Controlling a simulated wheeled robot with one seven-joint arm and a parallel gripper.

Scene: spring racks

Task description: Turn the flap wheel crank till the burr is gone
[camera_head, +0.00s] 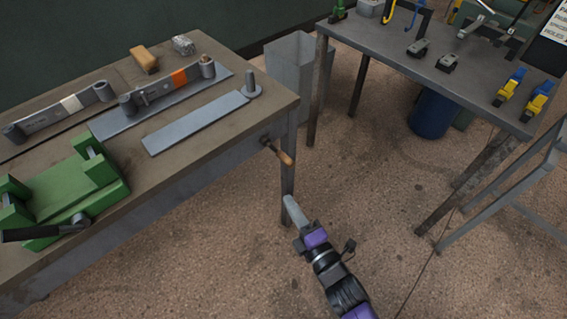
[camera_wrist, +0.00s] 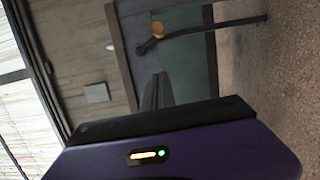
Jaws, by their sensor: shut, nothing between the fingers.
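A crank with a wooden handle (camera_head: 282,154) sticks out from the right end of the brown-topped bench (camera_head: 215,118). In the wrist view a round tan knob (camera_wrist: 158,29) shows beside a dark rod; it looks like the same handle seen end-on. My gripper (camera_head: 290,201) is below and slightly right of the handle in the head view, apart from it. Its fingers (camera_wrist: 157,88) are shut and empty. I cannot make out the flap wheel or a burr.
A green clamp-like fixture (camera_head: 70,198) stands at the bench's near left. A grey bin (camera_head: 290,65) stands behind the bench's right end. A second table (camera_head: 465,85) with yellow-blue clamps (camera_head: 510,86) is at the right. The floor around my arm is open.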

